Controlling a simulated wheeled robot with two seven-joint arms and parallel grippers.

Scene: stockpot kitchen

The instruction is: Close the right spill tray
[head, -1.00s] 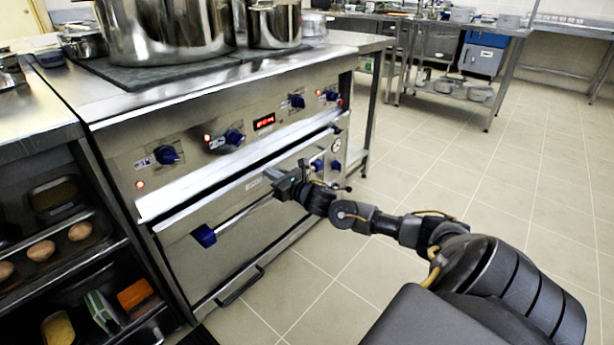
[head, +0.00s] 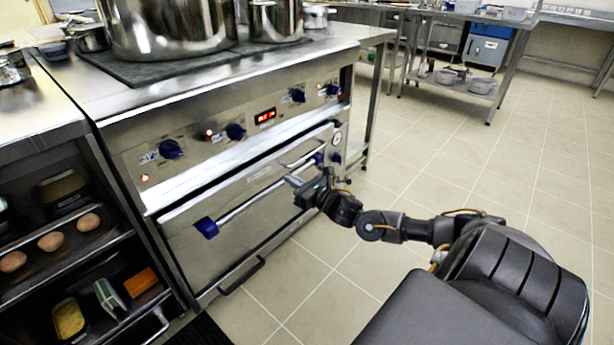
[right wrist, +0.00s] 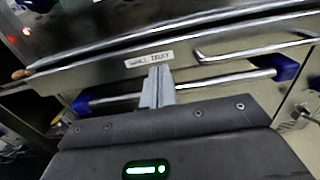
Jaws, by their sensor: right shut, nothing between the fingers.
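The spill tray front (head: 232,183) is a long steel panel below the knobs on the range, with a small label and a thin bar handle (head: 302,153) toward its right end. In the right wrist view, the label (right wrist: 149,59) reads "spill tray" and the tray handle (right wrist: 255,47) is to its right. How far the tray stands out is hard to tell. My right gripper (head: 291,181) is shut and empty in front of the range, close to the blue-ended oven bar. Its fingers (right wrist: 157,85) point toward the label; contact is unclear. My left gripper is not in view.
The oven bar (head: 255,199) with blue ends crosses the front below the tray. A lower black handle (head: 242,277) is beneath. Large pots (head: 168,25) stand on top. Open shelves (head: 70,240) with food are at left. The tiled floor (head: 480,190) at right is clear.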

